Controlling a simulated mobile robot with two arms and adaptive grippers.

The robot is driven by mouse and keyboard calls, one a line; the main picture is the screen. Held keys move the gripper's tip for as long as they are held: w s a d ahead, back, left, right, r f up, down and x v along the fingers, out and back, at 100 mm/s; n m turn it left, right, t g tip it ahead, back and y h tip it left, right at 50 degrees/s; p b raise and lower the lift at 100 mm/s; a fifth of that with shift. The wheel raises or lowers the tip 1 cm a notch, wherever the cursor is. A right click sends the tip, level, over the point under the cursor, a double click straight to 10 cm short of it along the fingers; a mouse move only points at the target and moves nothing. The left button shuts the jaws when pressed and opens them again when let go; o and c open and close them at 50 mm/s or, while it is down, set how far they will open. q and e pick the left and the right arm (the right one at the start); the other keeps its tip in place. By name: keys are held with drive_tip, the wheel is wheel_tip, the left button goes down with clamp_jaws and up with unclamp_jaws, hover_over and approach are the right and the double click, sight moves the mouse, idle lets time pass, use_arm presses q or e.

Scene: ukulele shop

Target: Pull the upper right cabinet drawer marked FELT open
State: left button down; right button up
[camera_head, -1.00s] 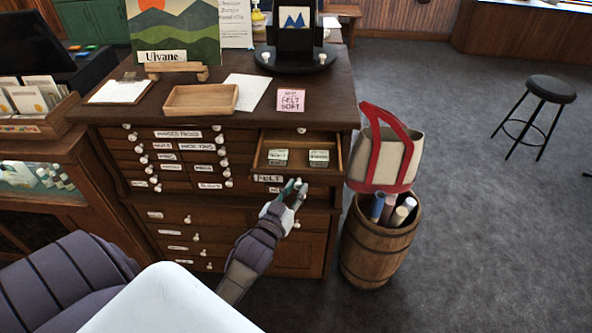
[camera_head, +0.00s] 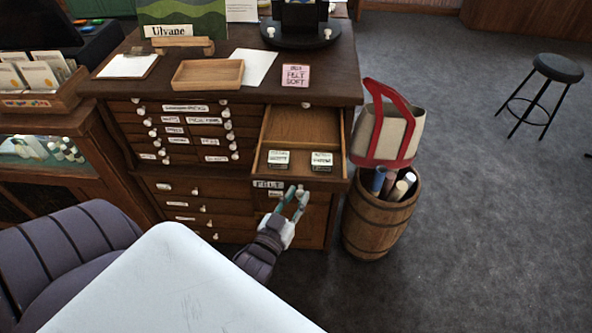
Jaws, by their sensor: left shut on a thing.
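The upper right cabinet drawer marked FELT (camera_head: 268,184) stands pulled well out of the brown wooden cabinet (camera_head: 333,88). Its inside shows bare wood at the back and two small labelled boxes, a left one (camera_head: 278,159) and a right one (camera_head: 321,161), near the front. My left gripper (camera_head: 295,191) is at the middle of the drawer's front, shut on its knob, which the fingers mostly hide. My right gripper is not in view.
A barrel (camera_head: 380,218) with several rolls stands close to the drawer's right, with a red-handled bag (camera_head: 390,132) above it. A wooden tray (camera_head: 208,74) and a pink note (camera_head: 295,76) lie on the cabinet top. Open floor lies to the right.

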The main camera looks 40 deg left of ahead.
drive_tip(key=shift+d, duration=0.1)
use_arm(q)
drive_tip(key=c, duration=1)
unclamp_jaws()
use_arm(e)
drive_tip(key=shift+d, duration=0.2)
use_arm(q)
drive_tip(key=shift+o, duration=0.2)
drive_tip(key=s+d, duration=0.2)
drive_tip(key=s, duration=0.9)
drive_tip(key=shift+s, duration=0.4)
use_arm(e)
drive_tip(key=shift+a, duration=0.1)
